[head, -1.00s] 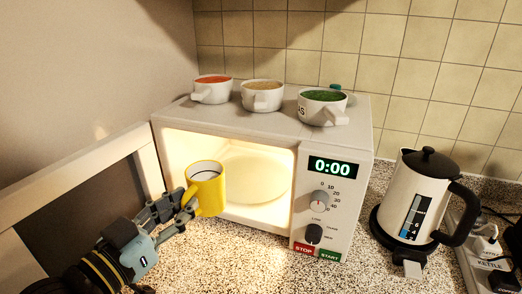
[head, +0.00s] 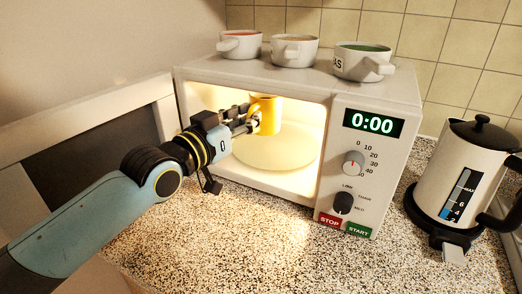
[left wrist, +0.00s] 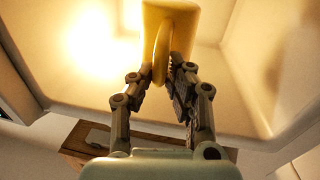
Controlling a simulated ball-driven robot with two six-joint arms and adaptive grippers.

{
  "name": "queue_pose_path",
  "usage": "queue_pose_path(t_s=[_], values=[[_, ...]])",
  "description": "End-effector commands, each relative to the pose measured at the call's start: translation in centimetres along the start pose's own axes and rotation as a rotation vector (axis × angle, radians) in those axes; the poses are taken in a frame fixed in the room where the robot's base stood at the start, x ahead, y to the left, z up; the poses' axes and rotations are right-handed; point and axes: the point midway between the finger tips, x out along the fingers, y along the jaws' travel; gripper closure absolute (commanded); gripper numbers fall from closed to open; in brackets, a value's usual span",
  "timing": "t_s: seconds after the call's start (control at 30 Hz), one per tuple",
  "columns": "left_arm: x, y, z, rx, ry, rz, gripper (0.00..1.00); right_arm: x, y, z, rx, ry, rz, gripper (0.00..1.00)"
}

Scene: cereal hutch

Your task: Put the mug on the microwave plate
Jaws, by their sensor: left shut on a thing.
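The yellow mug (head: 265,114) is inside the lit microwave (head: 373,87), upright, above the left back part of the round pale plate (head: 285,152). Whether its base touches the plate is hard to tell. My left gripper (head: 250,123) reaches in through the open front and is shut on the mug's handle. In the left wrist view the mug (left wrist: 178,22) is at the top, with its handle between the fingers of my left gripper (left wrist: 167,82). My right gripper is not in view.
The open microwave door (head: 85,120) stands at the left. Several bowls, including an orange-filled one (head: 240,44) and a green-filled one (head: 362,62), sit on top of the microwave. A kettle (head: 459,170) stands at the right. The speckled counter (head: 240,245) in front is clear.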

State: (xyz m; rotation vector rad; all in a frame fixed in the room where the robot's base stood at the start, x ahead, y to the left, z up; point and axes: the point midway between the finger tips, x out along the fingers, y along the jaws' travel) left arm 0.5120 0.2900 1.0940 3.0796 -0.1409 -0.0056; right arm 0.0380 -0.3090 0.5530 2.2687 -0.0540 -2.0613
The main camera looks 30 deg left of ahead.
Motion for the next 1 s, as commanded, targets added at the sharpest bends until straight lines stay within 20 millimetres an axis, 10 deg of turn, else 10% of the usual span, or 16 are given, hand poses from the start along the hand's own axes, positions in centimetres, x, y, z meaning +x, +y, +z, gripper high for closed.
queue_pose_path(t_s=[0.47, 1.0], values=[[5.9, -0.8, -0.5, 0.001, 0.008, 0.001, 1.0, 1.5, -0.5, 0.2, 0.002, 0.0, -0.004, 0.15], [5.7, -1.1, 4.5, -0.001, 0.002, 0.0, 1.0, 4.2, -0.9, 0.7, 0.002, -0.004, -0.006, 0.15]])
